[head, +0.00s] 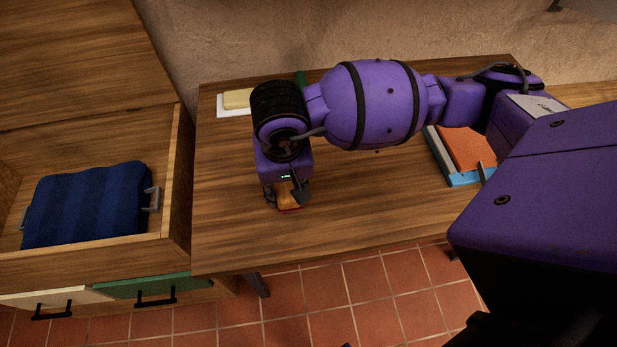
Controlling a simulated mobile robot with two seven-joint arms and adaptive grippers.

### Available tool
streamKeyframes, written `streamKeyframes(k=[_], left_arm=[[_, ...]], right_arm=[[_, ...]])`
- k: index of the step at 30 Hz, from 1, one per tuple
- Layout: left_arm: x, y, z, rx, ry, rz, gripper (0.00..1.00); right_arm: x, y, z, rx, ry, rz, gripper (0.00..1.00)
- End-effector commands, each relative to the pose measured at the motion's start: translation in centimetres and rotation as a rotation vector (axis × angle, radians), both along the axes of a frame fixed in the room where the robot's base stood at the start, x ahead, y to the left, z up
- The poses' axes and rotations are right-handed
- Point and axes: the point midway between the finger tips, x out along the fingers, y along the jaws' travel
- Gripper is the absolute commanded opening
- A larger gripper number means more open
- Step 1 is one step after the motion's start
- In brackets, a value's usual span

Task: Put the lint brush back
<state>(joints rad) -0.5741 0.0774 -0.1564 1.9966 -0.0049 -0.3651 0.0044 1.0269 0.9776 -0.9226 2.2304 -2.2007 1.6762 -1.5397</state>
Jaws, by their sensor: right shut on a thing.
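My right gripper (285,194) reaches down over the wooden table, its arm coming in from the right. It is shut on a small brown, wooden-looking thing with a red lower edge, which I take to be the lint brush (289,207). The gripper hides most of the brush, and I cannot tell whether it touches the table top. My left gripper is not in view.
An open wooden drawer (180,190) at the left holds a folded blue striped cloth (88,203) between grey handles. The table (225,240) is clear at front left. A yellowish block (237,98) lies on a white tray behind. A blue-edged orange item (462,146) lies right.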

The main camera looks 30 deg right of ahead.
Motion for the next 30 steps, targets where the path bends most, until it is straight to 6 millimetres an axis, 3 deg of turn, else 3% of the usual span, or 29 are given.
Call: streamKeyframes(k=[6,7,11,23,30], left_arm=[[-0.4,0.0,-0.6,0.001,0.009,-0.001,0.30],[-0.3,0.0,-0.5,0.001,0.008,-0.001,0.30],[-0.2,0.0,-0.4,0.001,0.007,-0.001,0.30],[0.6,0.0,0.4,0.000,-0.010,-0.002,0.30],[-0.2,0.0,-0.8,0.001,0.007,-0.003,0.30]], right_arm=[[0.1,0.1,-0.5,0.001,-0.002,0.001,0.14],[0.1,0.1,-0.4,0.001,-0.002,0.001,0.41],[0.1,0.1,-0.3,0.001,-0.004,0.001,0.57],[0.1,0.1,0.0,0.002,-0.005,0.000,0.57],[-0.2,0.3,3.8,0.001,-0.008,0.004,0.57]])
